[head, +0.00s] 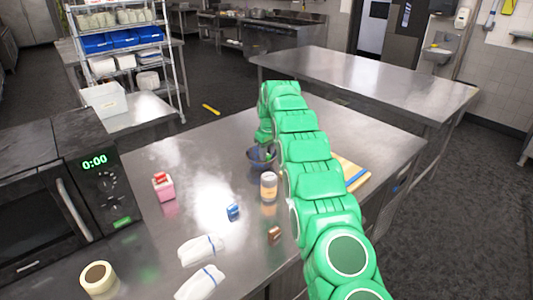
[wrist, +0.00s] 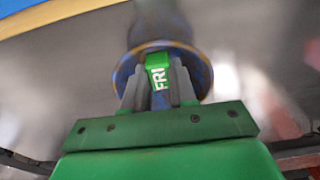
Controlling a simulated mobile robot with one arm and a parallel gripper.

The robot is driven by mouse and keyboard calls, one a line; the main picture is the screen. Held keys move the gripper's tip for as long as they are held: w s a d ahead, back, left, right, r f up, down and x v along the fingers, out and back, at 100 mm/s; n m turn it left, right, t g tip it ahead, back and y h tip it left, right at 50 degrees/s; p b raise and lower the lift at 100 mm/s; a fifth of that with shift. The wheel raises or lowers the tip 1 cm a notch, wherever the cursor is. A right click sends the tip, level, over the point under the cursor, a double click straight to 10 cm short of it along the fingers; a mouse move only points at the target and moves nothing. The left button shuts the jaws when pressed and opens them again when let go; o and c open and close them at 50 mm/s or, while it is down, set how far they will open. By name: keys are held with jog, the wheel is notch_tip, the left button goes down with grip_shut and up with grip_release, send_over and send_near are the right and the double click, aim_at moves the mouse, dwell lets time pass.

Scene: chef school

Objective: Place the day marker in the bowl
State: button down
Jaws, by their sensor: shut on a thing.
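The day marker (wrist: 158,72) is a small green block with white "FRI" lettering. My gripper (wrist: 158,84) is shut on it, with a grey finger on each side. The bowl (head: 259,165) is dark blue and stands on the steel table in the head view, partly behind my green arm. In the wrist view the bowl (wrist: 204,73) shows blurred around the marker and fingertips, with a tan rim. The marker appears over or within the bowl's opening; its height above the bottom cannot be told.
A jar (head: 268,187) stands just in front of the bowl. A cutting board (head: 350,172) with a blue edge lies to the right, partly behind my arm. A blue box (head: 233,212), a pink box (head: 163,188) and folded cloths (head: 200,249) are on the table. A microwave (head: 60,195) stands left.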

jog(key=shift+f, duration=0.3)
jog(key=c, duration=1.2)
grip_release()
